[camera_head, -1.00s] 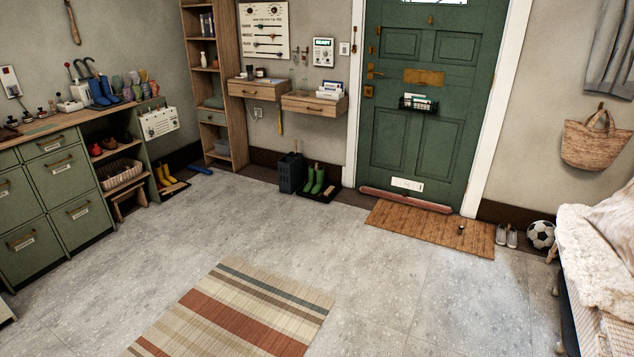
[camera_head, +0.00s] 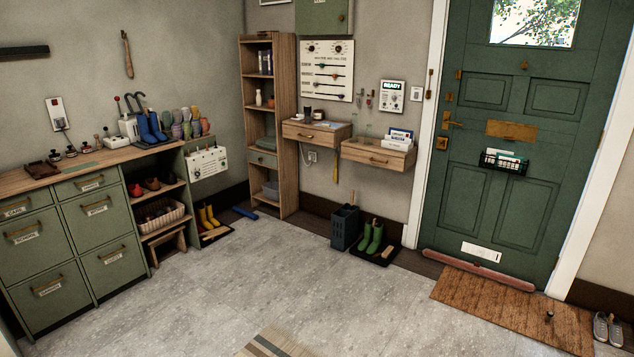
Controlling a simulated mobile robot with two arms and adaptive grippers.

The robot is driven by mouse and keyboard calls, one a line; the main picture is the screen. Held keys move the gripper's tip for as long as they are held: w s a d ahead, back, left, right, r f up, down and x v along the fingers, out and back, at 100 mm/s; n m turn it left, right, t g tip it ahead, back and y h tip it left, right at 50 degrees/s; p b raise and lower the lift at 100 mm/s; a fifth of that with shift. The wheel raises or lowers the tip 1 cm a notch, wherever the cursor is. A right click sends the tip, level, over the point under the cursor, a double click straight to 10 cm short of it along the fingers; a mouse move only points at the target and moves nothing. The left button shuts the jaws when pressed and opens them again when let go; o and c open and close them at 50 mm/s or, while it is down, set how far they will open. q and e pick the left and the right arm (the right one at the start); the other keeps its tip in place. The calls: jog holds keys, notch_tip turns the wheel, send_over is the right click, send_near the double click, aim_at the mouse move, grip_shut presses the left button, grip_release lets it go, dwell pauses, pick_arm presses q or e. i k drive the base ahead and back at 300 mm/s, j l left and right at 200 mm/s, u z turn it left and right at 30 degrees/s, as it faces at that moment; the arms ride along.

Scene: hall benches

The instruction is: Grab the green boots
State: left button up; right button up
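The green boots (camera_head: 371,238) stand upright as a pair on a dark tray (camera_head: 385,258) on the floor, against the back wall. They are below the right wall drawer and left of the green door. A small light brown object lies on the tray at their right. Neither of my grippers shows in the head view, so I cannot see whether they are open or shut.
A dark grey bin (camera_head: 344,228) stands just left of the boots. A red draught stopper (camera_head: 477,270) and a brown doormat (camera_head: 510,308) lie to the right. Yellow boots (camera_head: 209,217) stand by the green cabinet (camera_head: 95,245). The grey floor (camera_head: 270,285) before the boots is clear.

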aim_at(371, 235)
jog(key=i+u, duration=0.3)
jog(key=i, duration=2.25)
jog(key=i+z, duration=0.15)
jog(key=i, duration=0.4)
jog(key=i+j+z, duration=0.1)
jog(key=i, duration=0.4)
jog(key=i+j+z, duration=0.15)
jog(key=i, duration=0.35)
jog(key=i+j+z, duration=0.15)
jog(key=i+j, duration=0.15)
jog(key=i, duration=0.25)
